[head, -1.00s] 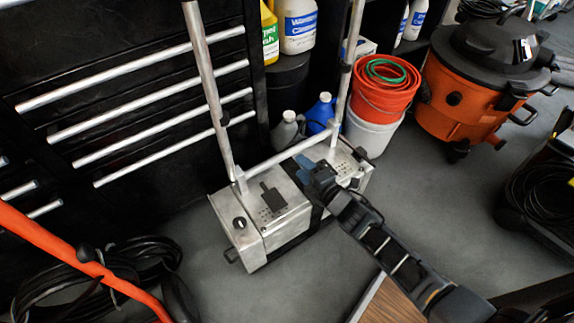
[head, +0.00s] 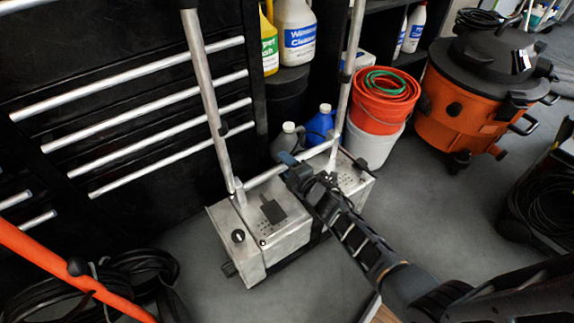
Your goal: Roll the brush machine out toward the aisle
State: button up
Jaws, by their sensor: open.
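The brush machine (head: 272,222) is a silvery metal box with a black plate and knob on top. It stands on the grey floor in front of the black drawer cabinet. Its two upright metal poles (head: 208,95) rise from the box, joined low down by a horizontal crossbar (head: 262,177). My gripper (head: 287,165) is at the crossbar, near its middle, with the jaws open. I cannot tell whether the fingers touch the bar. My arm hides part of the box's right half.
Black drawers (head: 130,110) stand close on the left and behind. Orange and white buckets (head: 375,115) and an orange vacuum (head: 480,95) stand to the right. Black cable coils (head: 110,285) and an orange tube (head: 60,265) lie at lower left. Grey floor (head: 430,190) is open right of the machine.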

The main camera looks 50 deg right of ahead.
jog(key=shift+c, duration=0.4)
grip_shut()
